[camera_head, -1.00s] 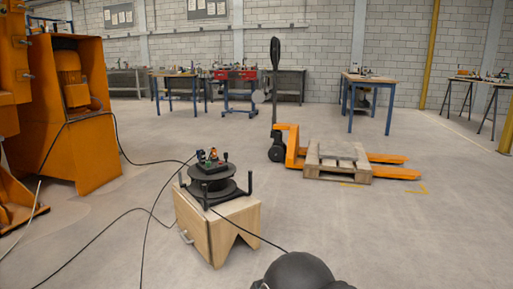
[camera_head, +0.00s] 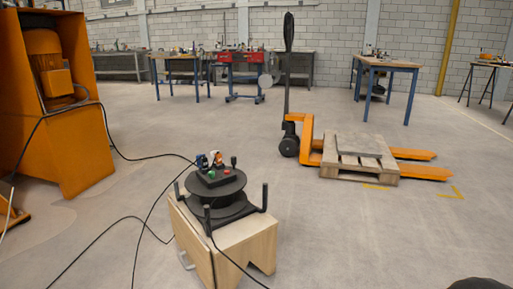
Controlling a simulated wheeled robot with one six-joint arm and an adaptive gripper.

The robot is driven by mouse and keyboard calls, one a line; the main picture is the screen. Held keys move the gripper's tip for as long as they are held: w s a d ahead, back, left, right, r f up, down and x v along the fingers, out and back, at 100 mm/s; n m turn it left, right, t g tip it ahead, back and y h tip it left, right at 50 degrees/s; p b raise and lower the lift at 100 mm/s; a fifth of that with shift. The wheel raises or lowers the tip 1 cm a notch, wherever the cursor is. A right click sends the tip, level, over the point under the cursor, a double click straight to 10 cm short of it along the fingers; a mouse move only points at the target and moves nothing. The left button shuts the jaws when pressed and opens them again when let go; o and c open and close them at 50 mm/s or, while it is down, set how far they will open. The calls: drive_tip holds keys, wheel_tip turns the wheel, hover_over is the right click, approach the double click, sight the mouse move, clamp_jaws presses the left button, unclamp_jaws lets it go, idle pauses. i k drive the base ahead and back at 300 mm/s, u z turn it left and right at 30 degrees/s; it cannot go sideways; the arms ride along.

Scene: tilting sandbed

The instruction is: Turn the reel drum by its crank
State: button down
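The black reel drum (camera_head: 219,190) lies flat, axis upright, on a low wooden cabinet (camera_head: 258,240), in the middle of the head view and left of centre. A small box with red and green buttons sits on top of it. Black upright posts (camera_head: 265,196) stand around the drum on its frame. A short black knob (camera_head: 233,161) sticks up at the drum's far side; I cannot tell whether it is the crank handle. A black cable runs from the reel to the floor. My gripper is not in view; only a dark rounded shape shows at the bottom right edge.
An orange machine (camera_head: 60,110) stands at the left. An orange pallet jack (camera_head: 305,135) with a wooden pallet (camera_head: 350,170) stands behind right. Black cables (camera_head: 100,240) cross the floor left of the cabinet. The floor right of the cabinet is clear.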

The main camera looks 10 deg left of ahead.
sight(231, 200)
drive_tip(key=u, duration=0.1)
drive_tip(key=i, duration=0.75)
drive_tip(key=u, duration=0.95)
drive_tip(key=i, duration=0.5)
drive_tip(key=u, duration=0.55)
